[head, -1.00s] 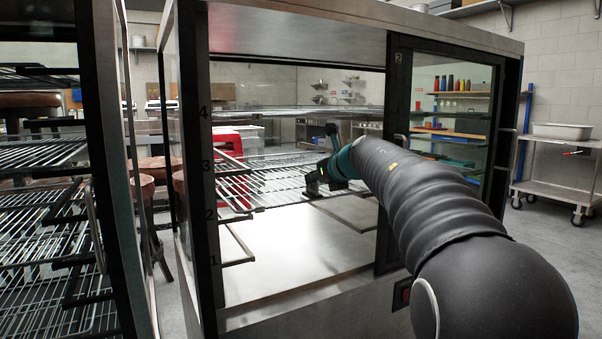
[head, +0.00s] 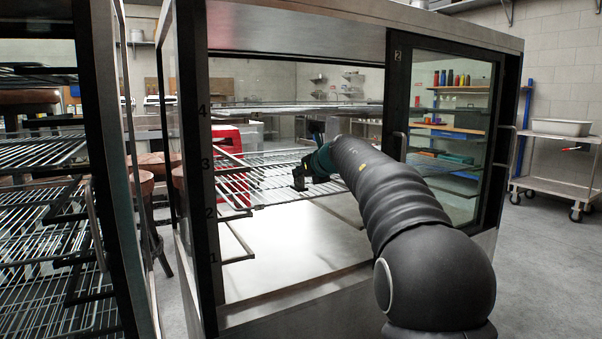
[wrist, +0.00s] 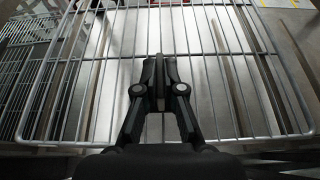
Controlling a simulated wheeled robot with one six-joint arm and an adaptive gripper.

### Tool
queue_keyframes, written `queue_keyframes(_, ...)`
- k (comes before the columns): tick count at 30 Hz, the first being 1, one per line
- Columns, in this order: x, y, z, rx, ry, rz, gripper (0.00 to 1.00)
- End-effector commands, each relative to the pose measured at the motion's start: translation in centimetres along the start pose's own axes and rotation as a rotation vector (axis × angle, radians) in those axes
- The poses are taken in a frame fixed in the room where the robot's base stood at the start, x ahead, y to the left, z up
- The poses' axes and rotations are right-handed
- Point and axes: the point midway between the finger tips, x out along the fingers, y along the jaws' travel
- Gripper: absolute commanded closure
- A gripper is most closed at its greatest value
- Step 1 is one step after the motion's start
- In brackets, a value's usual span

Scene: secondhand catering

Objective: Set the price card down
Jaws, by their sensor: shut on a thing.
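My gripper (head: 299,178) is inside the glass-fronted cabinet, close to a wire shelf, with my arm reaching in through the open side. In the wrist view my gripper (wrist: 159,62) is over the shelf's bars, its fingers nearly together. A thin brownish strip between the fingers, the price card (wrist: 154,126), is held edge-on; its face is hidden. The wire shelf (head: 262,182) spans the cabinet at about the mark 3. I cannot tell whether the card touches the bars.
Another wire shelf (head: 290,111) lies above my gripper. The cabinet's left post (head: 196,160) and sliding glass door (head: 457,130) bound the opening. The cabinet floor (head: 295,245) is bare. A second cabinet with wire racks (head: 45,215) stands at the left.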

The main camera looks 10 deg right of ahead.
Motion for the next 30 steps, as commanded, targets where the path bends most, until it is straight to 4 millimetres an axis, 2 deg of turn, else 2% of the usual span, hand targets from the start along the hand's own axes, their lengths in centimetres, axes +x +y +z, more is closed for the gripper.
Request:
queue_keyframes(2, 0.1, 0.0, -0.2, 0.001, 0.000, 0.000, 1.00)
queue_keyframes(3, 0.1, 0.0, -0.2, 0.001, 0.000, 0.000, 0.88)
queue_keyframes(6, 0.1, 0.0, -0.2, 0.000, 0.000, 0.000, 0.68)
queue_keyframes(17, -0.2, 0.0, 0.1, -0.001, 0.000, 0.000, 0.68)
queue_keyframes(23, -3.0, 0.0, 0.1, 0.000, -0.003, -0.002, 0.68)
queue_keyframes(30, -7.8, -0.1, 0.1, 0.000, -0.002, -0.002, 0.68)
